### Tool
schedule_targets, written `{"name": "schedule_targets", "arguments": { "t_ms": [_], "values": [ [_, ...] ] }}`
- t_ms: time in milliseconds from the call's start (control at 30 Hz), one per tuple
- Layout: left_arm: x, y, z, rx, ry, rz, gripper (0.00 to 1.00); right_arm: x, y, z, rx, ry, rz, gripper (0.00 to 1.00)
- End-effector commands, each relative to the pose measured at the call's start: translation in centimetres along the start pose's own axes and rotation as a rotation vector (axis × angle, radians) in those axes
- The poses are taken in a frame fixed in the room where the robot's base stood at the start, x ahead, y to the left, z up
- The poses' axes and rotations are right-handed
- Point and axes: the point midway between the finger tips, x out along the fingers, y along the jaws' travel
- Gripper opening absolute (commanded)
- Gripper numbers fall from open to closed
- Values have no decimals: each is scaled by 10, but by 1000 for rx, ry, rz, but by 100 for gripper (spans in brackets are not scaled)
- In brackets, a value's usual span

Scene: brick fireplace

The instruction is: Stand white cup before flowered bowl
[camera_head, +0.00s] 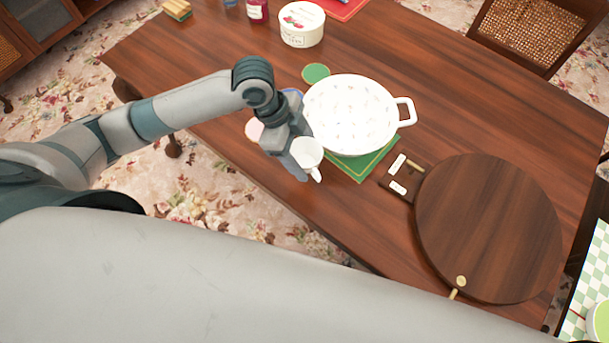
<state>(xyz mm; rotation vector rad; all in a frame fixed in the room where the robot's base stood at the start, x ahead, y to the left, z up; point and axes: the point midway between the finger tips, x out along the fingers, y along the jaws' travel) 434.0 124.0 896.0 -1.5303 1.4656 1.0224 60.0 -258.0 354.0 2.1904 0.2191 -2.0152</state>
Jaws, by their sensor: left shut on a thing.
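The flowered bowl (350,112) is large and white with small flecks inside and a handle at its right. It sits on a green mat (370,163) on the wooden table. The white cup (307,153) is in my left gripper (299,157), just in front of the bowl's lower left rim, with its handle pointing down in the picture. The left gripper is shut on the cup, and the arm hides part of it. I cannot tell whether the cup touches the table. My right gripper does not show.
A round wooden board (490,225) lies at the right, with a small dark holder (402,178) beside it. A white tub (302,24) stands behind the bowl. A green coaster (316,73) and a pink disc (254,129) lie near the arm. The table's near edge is close to the cup.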

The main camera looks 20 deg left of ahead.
Motion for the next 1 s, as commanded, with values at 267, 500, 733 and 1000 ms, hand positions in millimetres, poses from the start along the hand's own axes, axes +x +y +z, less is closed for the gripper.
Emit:
{"name": "schedule_targets", "arguments": {
  "t_ms": [267, 500, 733, 1000],
  "values": [
    [33, 1, 14, -5, -1, 4, 38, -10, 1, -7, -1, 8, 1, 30],
    [54, 0, 22, -1, 1, 0, 38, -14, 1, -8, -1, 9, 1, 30],
    [55, 0, 23, -1, 0, -1, 38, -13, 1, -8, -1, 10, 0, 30],
    [70, 0, 30, -3, -1, 1, 38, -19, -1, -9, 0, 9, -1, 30]
  ]
}}
